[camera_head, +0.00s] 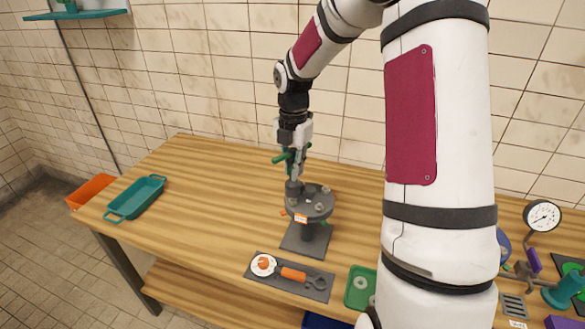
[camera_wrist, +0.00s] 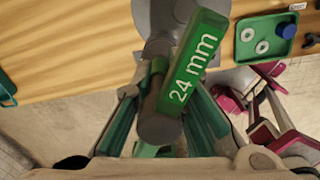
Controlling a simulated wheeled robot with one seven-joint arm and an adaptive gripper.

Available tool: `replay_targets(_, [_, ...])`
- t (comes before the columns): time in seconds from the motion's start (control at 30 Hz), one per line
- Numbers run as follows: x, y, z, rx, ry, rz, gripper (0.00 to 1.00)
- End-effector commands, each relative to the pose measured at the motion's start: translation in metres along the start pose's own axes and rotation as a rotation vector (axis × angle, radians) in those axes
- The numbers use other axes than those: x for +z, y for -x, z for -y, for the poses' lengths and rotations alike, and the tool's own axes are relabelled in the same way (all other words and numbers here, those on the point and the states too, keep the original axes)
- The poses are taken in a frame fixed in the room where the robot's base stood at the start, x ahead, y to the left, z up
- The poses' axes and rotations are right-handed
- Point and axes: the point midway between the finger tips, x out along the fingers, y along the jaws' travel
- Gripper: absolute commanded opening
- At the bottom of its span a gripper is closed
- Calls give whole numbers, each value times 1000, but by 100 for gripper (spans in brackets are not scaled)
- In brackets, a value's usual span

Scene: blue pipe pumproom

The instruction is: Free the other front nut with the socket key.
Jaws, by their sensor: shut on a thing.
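My gripper (camera_head: 292,158) is shut on the socket key (camera_head: 293,187), which has green grips, a grey shaft and a "24 mm" label (camera_wrist: 192,62) in the wrist view. The key stands about upright, with its lower end at the left back part of a round grey flange (camera_head: 312,209). I cannot tell whether its socket is seated on a nut. Nuts show on the flange's right edge (camera_head: 326,190) and front right (camera_head: 320,207). The flange stands on a grey pedestal and carries an orange tag.
A teal tray (camera_head: 124,212) and an orange bin (camera_head: 85,197) are at left. The table between is clear. A gauge (camera_head: 542,215) stands at right.

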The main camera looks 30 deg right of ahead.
Motion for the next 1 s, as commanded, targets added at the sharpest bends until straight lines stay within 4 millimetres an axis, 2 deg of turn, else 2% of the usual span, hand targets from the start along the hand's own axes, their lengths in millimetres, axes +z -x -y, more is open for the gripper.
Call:
replay_targets(0.17, [4,2,6,-7,-65,7,0])
replay_targets(0.4, [16,13,41,-21,-414,20,0])
replay_targets(0.6, [18,23,67,-1,-694,14,0])
replay_targets(0.73, [17,25,74,7,-771,7,0])
replay_targets(1.0, [17,16,75,7,-782,5,0])
